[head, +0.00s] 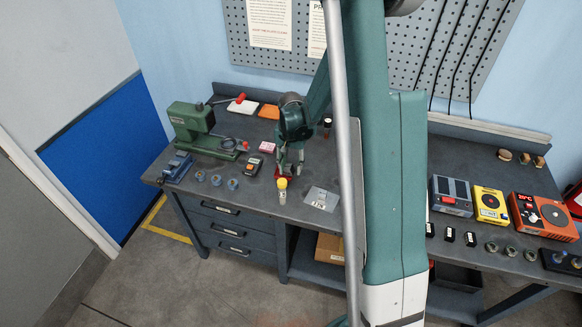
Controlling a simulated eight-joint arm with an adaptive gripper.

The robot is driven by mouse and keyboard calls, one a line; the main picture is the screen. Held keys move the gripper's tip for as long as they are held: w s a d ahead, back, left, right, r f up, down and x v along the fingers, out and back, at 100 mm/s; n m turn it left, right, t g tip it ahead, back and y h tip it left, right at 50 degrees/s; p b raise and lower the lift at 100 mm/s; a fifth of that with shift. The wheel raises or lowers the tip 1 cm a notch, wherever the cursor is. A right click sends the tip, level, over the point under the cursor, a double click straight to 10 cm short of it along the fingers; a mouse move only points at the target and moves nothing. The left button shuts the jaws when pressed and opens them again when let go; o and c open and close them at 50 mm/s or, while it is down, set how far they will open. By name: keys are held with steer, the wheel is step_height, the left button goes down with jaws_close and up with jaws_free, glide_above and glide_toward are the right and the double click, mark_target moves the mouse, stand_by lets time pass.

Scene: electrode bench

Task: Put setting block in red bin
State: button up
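My gripper (291,170) points down over the middle of the left part of the bench. Its fingers look a little apart, but the view is too small to tell whether something is between them. A low red object (284,172), possibly the red bin, shows directly behind and under the fingertips, partly hidden by them. I cannot pick out the setting block with certainty. A flat grey plate with a label (321,198) lies to the right of my gripper.
A yellow-capped vial (282,189) stands close in front of my gripper. A green press (195,130), a blue vise (177,166) and a small dark meter (254,165) are to the left. Instruments (490,205) stand at the right. My arm hides the bench's middle.

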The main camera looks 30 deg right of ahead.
mark_target(291, 167)
steer(key=shift+r+p, duration=0.35)
steer(key=shift+r, duration=0.15)
step_height(291, 167, up, 12)
stand_by(0.4)
stand_by(0.7)
steer(key=s+a+r+n+t, duration=0.2)
steer(key=s+a+r, duration=0.3)
steer(key=s+r, duration=0.15)
steer(key=s+a+r+n+t, duration=0.1)
steer(key=s+a+r+n, duration=0.1)
steer(key=s+a+r, duration=0.45)
steer(key=s+a+r+n+t, duration=0.2)
steer(key=s+a, duration=0.1)
steer(key=s, duration=0.4)
steer(key=s+a+r+n+t, duration=0.2)
steer(key=s+a+r+n, duration=0.1)
steer(key=s, duration=0.4)
steer(key=shift+s+r, duration=0.15)
steer(key=shift+s, duration=0.1)
